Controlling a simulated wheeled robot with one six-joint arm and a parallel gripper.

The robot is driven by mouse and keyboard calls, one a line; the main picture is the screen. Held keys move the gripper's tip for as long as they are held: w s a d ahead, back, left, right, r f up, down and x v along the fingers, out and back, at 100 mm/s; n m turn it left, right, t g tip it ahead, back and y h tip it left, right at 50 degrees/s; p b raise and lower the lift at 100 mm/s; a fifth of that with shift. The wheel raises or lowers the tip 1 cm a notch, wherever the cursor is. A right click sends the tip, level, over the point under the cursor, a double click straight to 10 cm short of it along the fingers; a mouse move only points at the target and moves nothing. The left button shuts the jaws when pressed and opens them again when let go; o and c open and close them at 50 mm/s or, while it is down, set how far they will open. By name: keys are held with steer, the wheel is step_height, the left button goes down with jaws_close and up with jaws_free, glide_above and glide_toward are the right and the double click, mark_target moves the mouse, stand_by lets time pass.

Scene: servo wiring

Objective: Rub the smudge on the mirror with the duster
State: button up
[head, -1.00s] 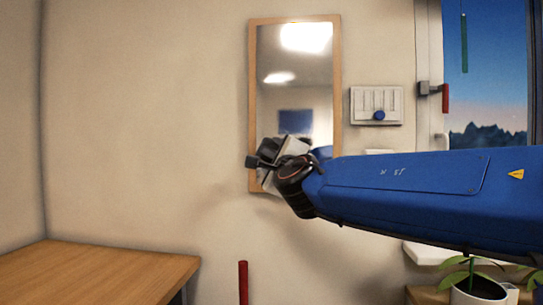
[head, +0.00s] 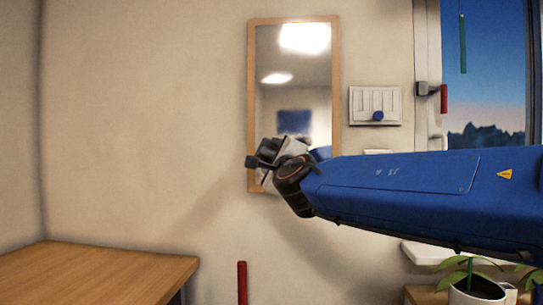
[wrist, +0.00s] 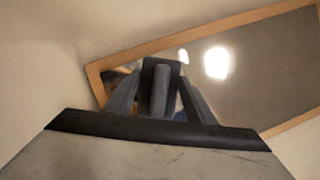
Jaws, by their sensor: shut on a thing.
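The mirror (head: 296,95) hangs on the wall in a light wooden frame. It also shows tilted in the wrist view (wrist: 262,70). My gripper (head: 266,160) is in front of the mirror's lower left part. In the wrist view my gripper (wrist: 158,92) is shut on a dark grey block with a lighter grey bar, which I take for the duster (wrist: 160,88). The duster is hard to make out in the head view. I cannot tell whether it touches the glass. I see no clear smudge; my gripper hides part of the lower glass.
A white panel with a blue knob (head: 376,106) is right of the mirror. Further right are a window with a red handle (head: 444,98) and a potted plant (head: 472,291). A wooden table (head: 95,272) is at lower left, with a red post (head: 242,283) beside it.

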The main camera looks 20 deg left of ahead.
mark_target(272, 143)
steer(key=shift+w+a, duration=0.1)
steer(key=shift+w, duration=0.45)
steer(key=shift+w+d, duration=0.2)
steer(key=shift+d, duration=0.8)
steer(key=shift+w+d, duration=0.15)
steer(key=shift+d, duration=0.85)
steer(key=d, duration=0.2)
steer(key=w+d, duration=0.1)
steer(key=shift+d, duration=0.4)
steer(key=shift+a, duration=0.1)
steer(key=shift+s+a, duration=0.25)
steer(key=shift+a, duration=1)
steer(key=shift+s+a, duration=0.25)
steer(key=shift+a, duration=1.05)
steer(key=shift+s+a, duration=0.25)
steer(key=shift+a, duration=1)
steer(key=shift+o, duration=0.2)
steer(key=shift+r, duration=1.45)
steer(key=shift+c, duration=0.2)
